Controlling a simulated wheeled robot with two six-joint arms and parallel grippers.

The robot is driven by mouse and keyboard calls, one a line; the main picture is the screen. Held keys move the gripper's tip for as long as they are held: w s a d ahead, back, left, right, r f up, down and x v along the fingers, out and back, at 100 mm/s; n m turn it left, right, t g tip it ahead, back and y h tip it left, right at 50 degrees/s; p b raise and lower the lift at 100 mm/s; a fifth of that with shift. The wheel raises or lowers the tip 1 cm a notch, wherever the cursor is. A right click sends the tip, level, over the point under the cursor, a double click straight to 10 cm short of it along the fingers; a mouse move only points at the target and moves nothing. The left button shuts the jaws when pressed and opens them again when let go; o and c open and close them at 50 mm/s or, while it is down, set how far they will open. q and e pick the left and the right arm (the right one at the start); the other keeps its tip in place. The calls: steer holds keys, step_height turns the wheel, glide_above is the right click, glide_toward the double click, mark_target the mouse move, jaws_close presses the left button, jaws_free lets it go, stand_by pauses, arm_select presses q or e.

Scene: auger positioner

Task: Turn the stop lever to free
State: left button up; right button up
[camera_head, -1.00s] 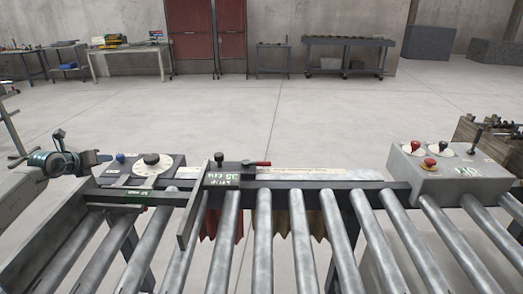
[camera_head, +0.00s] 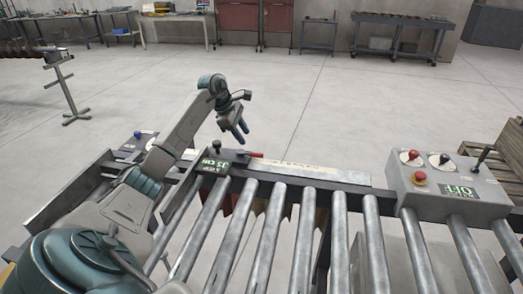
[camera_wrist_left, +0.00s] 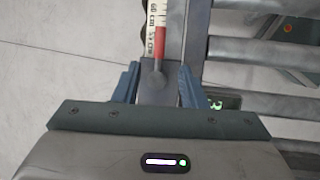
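The stop block (camera_head: 214,165) sits on the roller table's far rail, with a green-and-white label, an upright dark knob (camera_head: 216,144) and a red-handled lever (camera_head: 250,155). The red handle lies along the rail, pointing right. My left gripper (camera_head: 240,136) hangs above and beyond the block, fingers pointing down. In the left wrist view the fingers (camera_wrist_left: 158,88) are spread apart with nothing held. I cannot judge the height gap. My right gripper is not in view.
A scale strip (camera_head: 310,171) runs along the rail. A grey control box (camera_head: 450,185) with knobs and a red button stands right. My left arm covers part of the dial plate at left. The floor beyond is clear.

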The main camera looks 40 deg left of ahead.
mark_target(253, 154)
arm_select(q)
steer(key=b+x, duration=0.2)
steer(key=x, duration=0.6)
steer(key=shift+r, duration=0.1)
steer(key=shift+w+f+b, duration=0.2)
steer(key=shift+f+b, duration=0.1)
steer(key=shift+f, duration=0.15)
steer(key=shift+d, duration=0.1)
jaws_close()
